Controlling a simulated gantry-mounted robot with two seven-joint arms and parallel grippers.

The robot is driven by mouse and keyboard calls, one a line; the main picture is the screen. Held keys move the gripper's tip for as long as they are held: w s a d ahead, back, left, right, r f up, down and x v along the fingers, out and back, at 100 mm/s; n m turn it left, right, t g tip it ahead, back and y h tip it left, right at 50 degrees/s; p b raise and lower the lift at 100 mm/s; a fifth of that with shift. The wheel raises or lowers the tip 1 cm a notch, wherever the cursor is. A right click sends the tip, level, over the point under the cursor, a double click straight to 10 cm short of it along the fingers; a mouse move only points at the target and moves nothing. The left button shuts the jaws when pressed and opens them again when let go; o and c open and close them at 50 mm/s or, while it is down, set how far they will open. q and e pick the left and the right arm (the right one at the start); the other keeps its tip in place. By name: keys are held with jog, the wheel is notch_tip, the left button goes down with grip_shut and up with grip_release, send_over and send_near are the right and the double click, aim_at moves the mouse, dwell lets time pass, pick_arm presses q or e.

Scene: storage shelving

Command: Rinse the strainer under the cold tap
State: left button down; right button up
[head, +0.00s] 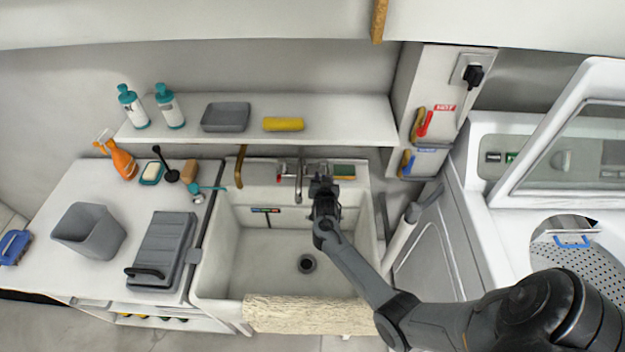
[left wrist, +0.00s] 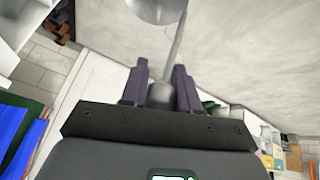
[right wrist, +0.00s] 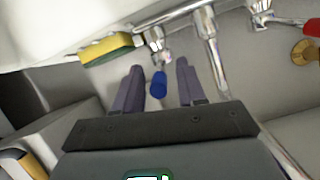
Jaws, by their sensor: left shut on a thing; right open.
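In the left wrist view my left gripper (left wrist: 160,88) is shut on the grey handle of what looks like the strainer (left wrist: 158,8). A thin metal rod runs up from the handle to a round, shiny metal bowl, cut off by the frame's top. The left arm and strainer do not show in the head view. My right gripper (right wrist: 156,85) is open, with the blue cold tap handle (right wrist: 158,84) between its fingers in the picture; contact cannot be told. In the head view my right gripper (head: 322,182) is at the sink's back edge, beside the chrome spout (head: 299,182).
The white sink (head: 260,262) is empty around its drain. A red tap handle (right wrist: 312,27) and a yellow-green sponge (right wrist: 107,48) flank the spout. A shelf (head: 340,118) overhangs the back.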

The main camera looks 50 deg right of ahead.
jog(key=v, duration=1.2)
dwell(0.4)
